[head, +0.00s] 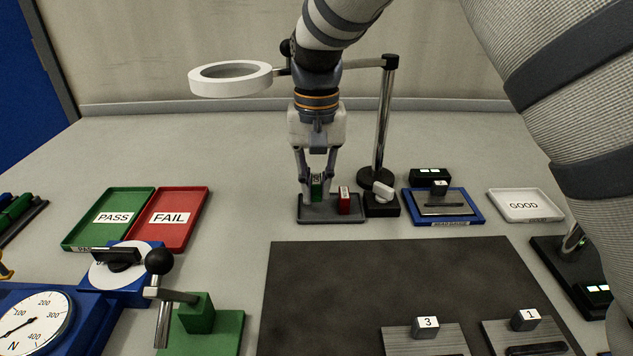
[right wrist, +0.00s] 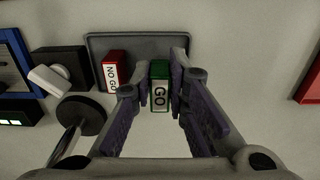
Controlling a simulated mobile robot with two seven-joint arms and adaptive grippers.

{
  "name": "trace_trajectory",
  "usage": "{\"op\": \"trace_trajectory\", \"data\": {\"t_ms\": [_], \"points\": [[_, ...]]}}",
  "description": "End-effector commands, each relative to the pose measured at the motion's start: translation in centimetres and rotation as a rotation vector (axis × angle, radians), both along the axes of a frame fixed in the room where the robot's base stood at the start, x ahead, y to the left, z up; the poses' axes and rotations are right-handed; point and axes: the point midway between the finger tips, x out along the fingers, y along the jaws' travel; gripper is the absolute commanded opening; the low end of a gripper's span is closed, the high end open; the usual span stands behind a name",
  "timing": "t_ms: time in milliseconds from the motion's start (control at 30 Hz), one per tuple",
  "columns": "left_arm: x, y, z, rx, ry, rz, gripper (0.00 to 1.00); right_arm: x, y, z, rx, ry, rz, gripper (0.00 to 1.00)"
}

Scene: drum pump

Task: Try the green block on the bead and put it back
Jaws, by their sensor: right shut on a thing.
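My right gripper (head: 316,195) points down over the small dark tray (head: 331,213) at the back middle of the bench. It is shut on the green block (head: 317,188), which carries a GO label in the right wrist view (right wrist: 160,85). The block is upright between the fingers, at the tray; I cannot tell whether it touches the tray floor. The red NO GO block (head: 344,201) stands beside it in the tray. Two plates with weld-like strips, numbered 3 (head: 425,340) and 1 (head: 530,340), lie on the dark mat. My left gripper is not in view.
A ring lamp (head: 231,79) on a post (head: 384,130) stands behind the tray. A blue-framed plate (head: 443,220) and a white GOOD tray (head: 525,205) are to the right. PASS (head: 92,238) and FAIL (head: 150,238) trays are left. The dark mat (head: 330,290) is mostly clear.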

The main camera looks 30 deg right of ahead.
Motion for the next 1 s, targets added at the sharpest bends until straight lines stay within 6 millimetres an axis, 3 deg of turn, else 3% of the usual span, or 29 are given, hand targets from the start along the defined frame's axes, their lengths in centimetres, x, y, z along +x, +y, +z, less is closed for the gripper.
{"op": "trace_trajectory", "data": {"t_ms": [1000], "points": [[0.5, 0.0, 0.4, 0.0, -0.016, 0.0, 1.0, 0.0, 0.0, -1.1, 0.0, -0.001, 0.0, 0.0]]}}
